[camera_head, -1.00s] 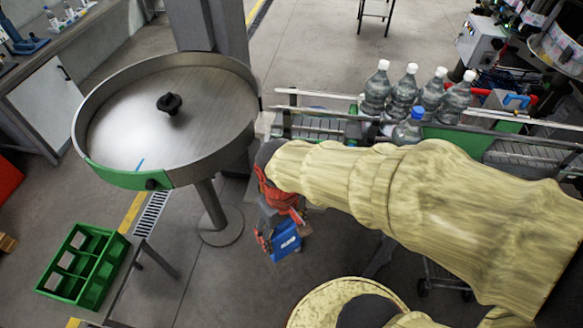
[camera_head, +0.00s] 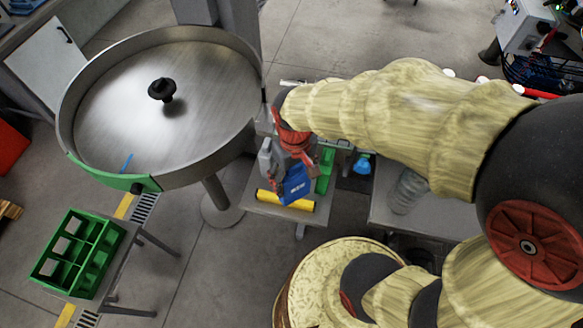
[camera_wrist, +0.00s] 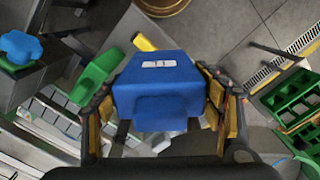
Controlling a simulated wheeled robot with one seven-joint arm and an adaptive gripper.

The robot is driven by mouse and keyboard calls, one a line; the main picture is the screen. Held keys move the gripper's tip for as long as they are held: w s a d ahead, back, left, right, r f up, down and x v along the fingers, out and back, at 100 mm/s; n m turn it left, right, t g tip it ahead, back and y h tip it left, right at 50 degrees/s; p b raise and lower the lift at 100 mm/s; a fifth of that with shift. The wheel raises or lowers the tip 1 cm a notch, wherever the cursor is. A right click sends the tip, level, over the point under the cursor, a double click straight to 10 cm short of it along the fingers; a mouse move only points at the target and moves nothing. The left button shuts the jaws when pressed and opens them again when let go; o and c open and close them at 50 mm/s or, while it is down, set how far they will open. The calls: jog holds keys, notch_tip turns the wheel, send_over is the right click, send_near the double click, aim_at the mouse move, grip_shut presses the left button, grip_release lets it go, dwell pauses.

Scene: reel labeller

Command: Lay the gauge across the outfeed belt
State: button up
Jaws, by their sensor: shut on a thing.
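A blue block with a white label (camera_head: 294,187), seemingly the gauge, is held in my gripper (camera_head: 286,165). In the wrist view the blue block (camera_wrist: 158,88) sits between both fingers, which close on its sides. It hangs above a small grey stand, clear of the belt as far as I can tell. A grey slatted belt (camera_wrist: 48,118), seemingly the outfeed belt, shows at the lower left of the wrist view. In the head view my arm hides most of the conveyor.
A yellow cylinder (camera_head: 286,201) lies on the small stand, near a green block (camera_head: 325,170). A blue knob-like piece (camera_head: 362,164) is to the right. The round steel turntable (camera_head: 160,100) stands left. A green crate (camera_head: 78,252) is lower left. A clear bottle (camera_head: 408,190) stands right.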

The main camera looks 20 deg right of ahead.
jog(key=w+d+f+p, duration=0.1)
jog(key=w+d+f, duration=0.1)
jog(key=w+f, duration=0.7)
jog(key=shift+d+f, duration=0.35)
jog(key=shift+f, duration=0.6)
jog(key=shift+f, duration=0.15)
jog(key=o, duration=1.4)
jog(key=shift+o, duration=0.2)
